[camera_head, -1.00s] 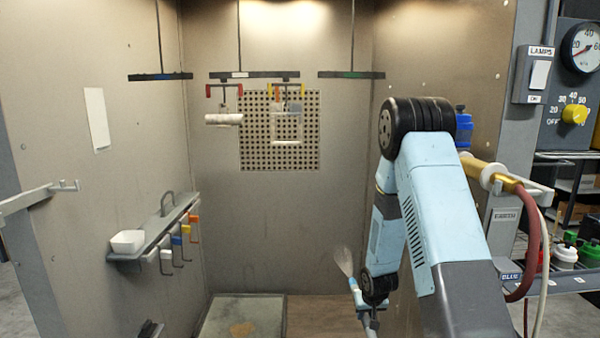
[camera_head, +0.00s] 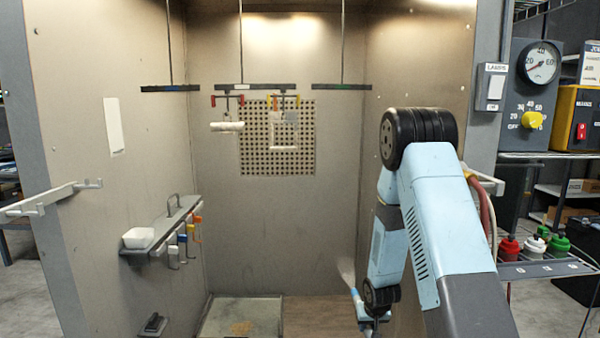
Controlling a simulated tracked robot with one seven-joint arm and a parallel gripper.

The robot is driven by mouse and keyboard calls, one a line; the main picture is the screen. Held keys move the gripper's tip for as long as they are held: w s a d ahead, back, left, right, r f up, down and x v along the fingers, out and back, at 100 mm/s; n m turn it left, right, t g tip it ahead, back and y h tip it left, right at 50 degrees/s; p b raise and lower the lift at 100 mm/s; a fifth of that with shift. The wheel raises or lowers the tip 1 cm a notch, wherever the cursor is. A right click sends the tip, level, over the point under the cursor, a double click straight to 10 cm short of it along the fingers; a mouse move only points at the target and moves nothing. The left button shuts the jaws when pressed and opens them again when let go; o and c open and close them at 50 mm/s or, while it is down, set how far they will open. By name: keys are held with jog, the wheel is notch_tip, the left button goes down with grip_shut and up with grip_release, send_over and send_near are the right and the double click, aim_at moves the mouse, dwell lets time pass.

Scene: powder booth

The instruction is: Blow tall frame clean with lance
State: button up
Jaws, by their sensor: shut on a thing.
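The tall frame (camera_head: 283,132), a pale narrow rectangle, hangs from a yellow clamp in front of the perforated panel on the booth's back wall. My gripper (camera_head: 372,316) is low at the right, below the frame's level and well apart from it. It is shut on a slim blue-and-white tool (camera_head: 355,296), by its look the lance. The tool points up and slightly left, with a pale flared streak at its tip; I cannot tell whether this is a jet or bristles. The fingers are small and partly hidden by my wrist.
A white roller-like part (camera_head: 227,127) hangs left of the frame from a red clamp. A shelf (camera_head: 165,232) with a white bowl (camera_head: 138,238) and coloured hooks juts from the left wall. A bracket (camera_head: 50,200) projects at the left opening. The middle of the booth is open.

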jog(key=shift+w+a, duration=0.15)
jog(key=shift+a, duration=0.45)
jog(key=w+a+r, duration=0.2)
jog(key=a+r, duration=0.2)
jog(key=r, duration=0.6)
jog(key=w+a+r, duration=0.2)
jog(key=a+r, duration=0.3)
jog(key=r, duration=0.5)
jog(key=w+a+r, duration=0.1)
jog(key=a+r, duration=0.3)
jog(key=r, duration=0.7)
jog(key=s+a+f+v, duration=0.1)
jog(key=a+v, duration=0.2)
jog(key=v, duration=1.5)
jog(key=s+a+v, duration=0.2)
jog(key=a+v, duration=0.1)
jog(key=v, duration=1.5)
jog(key=w, duration=0.4)
jog(key=shift+w+d+f, duration=0.15)
jog(key=shift+w+d, duration=0.05)
jog(key=shift+d, duration=0.15)
jog(key=shift+s, duration=0.2)
